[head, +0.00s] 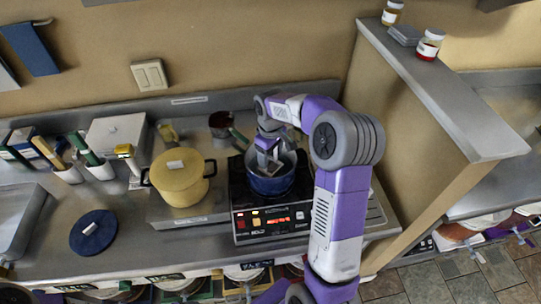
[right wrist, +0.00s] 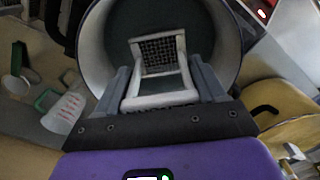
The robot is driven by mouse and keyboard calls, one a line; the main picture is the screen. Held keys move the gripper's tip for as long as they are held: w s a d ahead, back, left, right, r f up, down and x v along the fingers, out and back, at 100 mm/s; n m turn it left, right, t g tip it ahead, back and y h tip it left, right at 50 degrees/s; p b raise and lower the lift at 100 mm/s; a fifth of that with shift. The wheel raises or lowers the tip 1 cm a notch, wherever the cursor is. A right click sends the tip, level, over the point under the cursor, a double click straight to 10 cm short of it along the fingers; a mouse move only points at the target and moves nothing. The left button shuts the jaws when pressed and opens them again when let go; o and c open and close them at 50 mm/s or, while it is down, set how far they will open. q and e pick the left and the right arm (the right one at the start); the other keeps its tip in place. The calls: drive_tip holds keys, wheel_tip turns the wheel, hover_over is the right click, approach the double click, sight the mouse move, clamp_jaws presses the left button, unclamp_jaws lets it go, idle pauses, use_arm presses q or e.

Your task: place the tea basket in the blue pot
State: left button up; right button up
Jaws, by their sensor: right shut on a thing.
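The blue pot (head: 271,184) stands without a lid on the black cooker in the head view. My right gripper (head: 267,146) reaches down over its mouth. In the right wrist view my right gripper (right wrist: 164,88) is shut on the pale frame of the tea basket (right wrist: 160,55), whose dark mesh shows. The basket is within the outline of the pot's round opening (right wrist: 228,30). I cannot tell whether the basket touches the pot's bottom. In the head view my gripper hides most of the basket. My left gripper is not in view.
A yellow lidded pot (head: 180,180) stands left of the black cooker (head: 272,222). A blue round lid (head: 93,232) lies on the counter at left. A dark red pot (head: 221,121) stands behind. A ledge wall (head: 420,150) rises at right.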

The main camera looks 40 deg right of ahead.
drive_tip(key=shift+f, duration=0.15)
drive_tip(key=shift+f, duration=0.2)
drive_tip(key=o, duration=1.5)
drive_tip(key=shift+r, duration=0.15)
drive_tip(key=shift+r, duration=0.35)
wheel_tip(320, 180, up, 12)
drive_tip(key=shift+f+p, duration=0.25)
drive_tip(key=shift+p, duration=0.35)
